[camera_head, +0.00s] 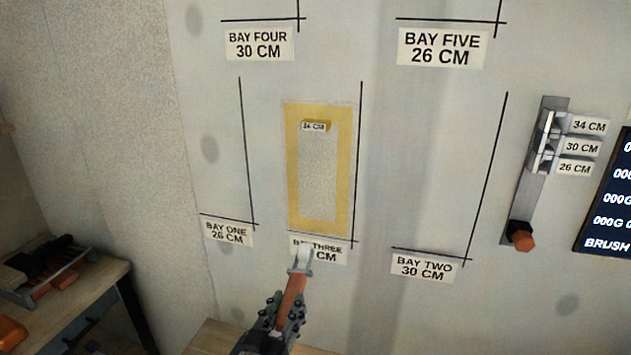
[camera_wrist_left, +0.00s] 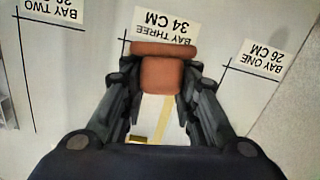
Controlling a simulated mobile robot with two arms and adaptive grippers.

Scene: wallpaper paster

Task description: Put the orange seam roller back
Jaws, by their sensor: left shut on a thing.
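The orange seam roller (camera_head: 291,297) is in my left gripper (camera_head: 283,312), in front of the wall below the bay three label. Its pale grey head (camera_head: 301,260) points up toward the wall and overlaps that label. In the left wrist view the orange handle (camera_wrist_left: 161,76) sits between the two dark fingers of my left gripper (camera_wrist_left: 160,95), which are shut on it. My right gripper is not in view.
Bay three has a yellow-bordered rectangle (camera_head: 292,165) on the wall. A grey rack (camera_head: 529,195) with size labels and an orange-ended item (camera_head: 520,237) is at right, beside a dark board (camera_head: 607,205). A bench (camera_head: 95,290) with a dark tray (camera_head: 40,266) stands at left.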

